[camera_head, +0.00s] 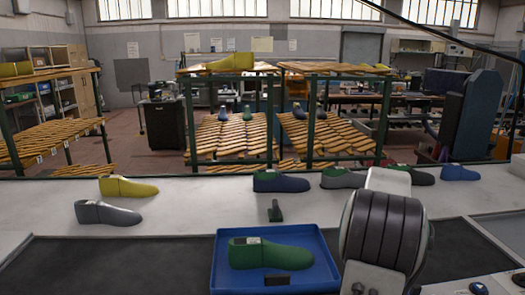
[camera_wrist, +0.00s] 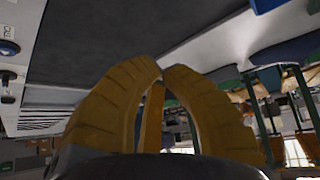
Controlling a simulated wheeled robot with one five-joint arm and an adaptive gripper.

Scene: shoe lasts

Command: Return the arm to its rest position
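My arm shows at the lower right of the head view, as a pale and dark grey link in front of the conveyor-like surface. My gripper is not visible there.
On the white counter (camera_head: 200,212) stand a yellow last (camera_head: 127,187), a grey last (camera_head: 107,213), a blue last (camera_head: 280,181) and several more to the right. A small dark green object (camera_head: 275,211) stands behind the tray. Wooden racks (camera_head: 230,135) stand beyond the counter.

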